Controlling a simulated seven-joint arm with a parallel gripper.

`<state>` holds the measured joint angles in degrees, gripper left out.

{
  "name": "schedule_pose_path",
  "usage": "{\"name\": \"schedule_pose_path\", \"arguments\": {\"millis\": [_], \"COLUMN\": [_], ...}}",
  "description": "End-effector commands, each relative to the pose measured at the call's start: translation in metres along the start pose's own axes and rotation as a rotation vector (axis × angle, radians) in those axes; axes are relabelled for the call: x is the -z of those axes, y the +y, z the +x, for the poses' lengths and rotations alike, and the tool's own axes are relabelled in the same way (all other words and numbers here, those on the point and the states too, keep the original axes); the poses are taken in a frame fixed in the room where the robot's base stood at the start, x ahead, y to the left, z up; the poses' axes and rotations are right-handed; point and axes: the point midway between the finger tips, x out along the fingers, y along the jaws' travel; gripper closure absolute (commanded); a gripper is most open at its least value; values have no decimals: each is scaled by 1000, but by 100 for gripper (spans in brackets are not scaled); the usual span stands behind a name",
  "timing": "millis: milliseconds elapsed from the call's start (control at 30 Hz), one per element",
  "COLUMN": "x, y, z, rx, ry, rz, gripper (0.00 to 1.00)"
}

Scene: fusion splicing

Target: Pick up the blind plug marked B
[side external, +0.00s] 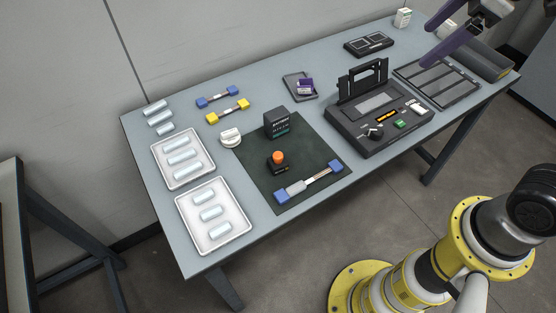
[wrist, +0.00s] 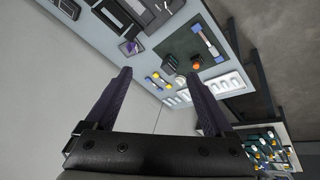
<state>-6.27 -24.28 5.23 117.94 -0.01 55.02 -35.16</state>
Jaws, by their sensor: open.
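I cannot make out a letter B or pick out a blind plug in either view. Several plain pale cylinders lie in two white trays, the upper tray (side external: 157,160) and the lower tray (side external: 187,228), at the left of the table. A few more cylinders (side external: 159,117) lie loose behind them. In the wrist view, a holder of small coloured pieces (wrist: 268,150) stands at the lower right, too small to read. My gripper (side external: 428,44) is open and empty, high at the right end of the table. Its purple fingers also show apart in the wrist view (wrist: 160,76).
A black splicer (side external: 350,125) with its lid raised stands right of centre. A dark mat (side external: 257,158) carries a black box (side external: 276,123), an orange-topped item (side external: 278,158) and a blue-ended piece (side external: 310,182). A slotted black tray (side external: 438,83) lies below my gripper.

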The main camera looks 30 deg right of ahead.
Motion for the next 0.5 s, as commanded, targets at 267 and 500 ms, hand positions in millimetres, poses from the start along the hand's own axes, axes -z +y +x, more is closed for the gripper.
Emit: {"name": "schedule_pose_path", "arguments": {"millis": [267, 500], "x": [101, 154], "y": [-4, -56], "z": [81, 178], "rx": [150, 284], "ry": [-79, -159], "rz": [-388, -621], "gripper": [12, 12]}}
